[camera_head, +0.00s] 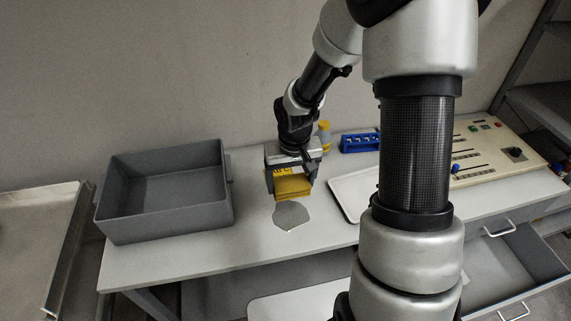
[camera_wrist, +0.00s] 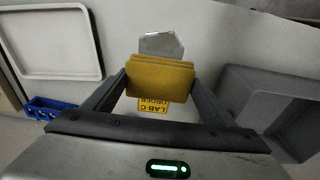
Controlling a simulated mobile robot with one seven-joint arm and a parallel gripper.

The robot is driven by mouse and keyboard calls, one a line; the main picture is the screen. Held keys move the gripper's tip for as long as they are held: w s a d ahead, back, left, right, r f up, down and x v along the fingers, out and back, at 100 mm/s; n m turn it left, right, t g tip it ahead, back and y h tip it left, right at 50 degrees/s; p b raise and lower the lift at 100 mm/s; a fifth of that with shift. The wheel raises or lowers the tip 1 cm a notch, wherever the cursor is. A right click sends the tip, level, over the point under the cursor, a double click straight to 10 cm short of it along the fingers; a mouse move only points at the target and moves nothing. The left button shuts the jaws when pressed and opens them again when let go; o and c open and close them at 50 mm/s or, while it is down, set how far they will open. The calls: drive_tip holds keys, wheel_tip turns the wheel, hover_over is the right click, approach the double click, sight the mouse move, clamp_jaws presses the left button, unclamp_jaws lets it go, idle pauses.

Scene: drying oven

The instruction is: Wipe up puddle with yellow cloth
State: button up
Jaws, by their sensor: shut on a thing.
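The folded yellow cloth (camera_head: 292,187) is between the fingers of my gripper (camera_head: 290,184), which is shut on it. The cloth also shows in the wrist view (camera_wrist: 160,78), held across between both fingers. The puddle (camera_head: 291,215) is a grey, irregular patch on the table, just in front of the cloth in the head view. In the wrist view the puddle (camera_wrist: 161,45) lies just beyond the cloth's upper edge, partly hidden by it. Whether the cloth touches the table I cannot tell.
A grey bin (camera_head: 165,203) stands left on the table (camera_head: 240,252). A white tray (camera_head: 345,205), blue rack (camera_head: 360,142) and yellow-capped bottle (camera_head: 324,135) are to the right. A control panel (camera_head: 490,150) is farther right. An open drawer (camera_head: 510,262) juts out.

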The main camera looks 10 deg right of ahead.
sight(290, 193)
drive_tip(key=shift+w+f, duration=0.1)
drive_tip(key=shift+f, duration=0.05)
drive_tip(key=shift+f+b, duration=0.6)
wheel_tip(290, 193, down, 4)
drive_tip(key=b, duration=0.2)
drive_tip(key=shift+r+b, duration=0.25)
drive_tip(key=shift+b, duration=0.1)
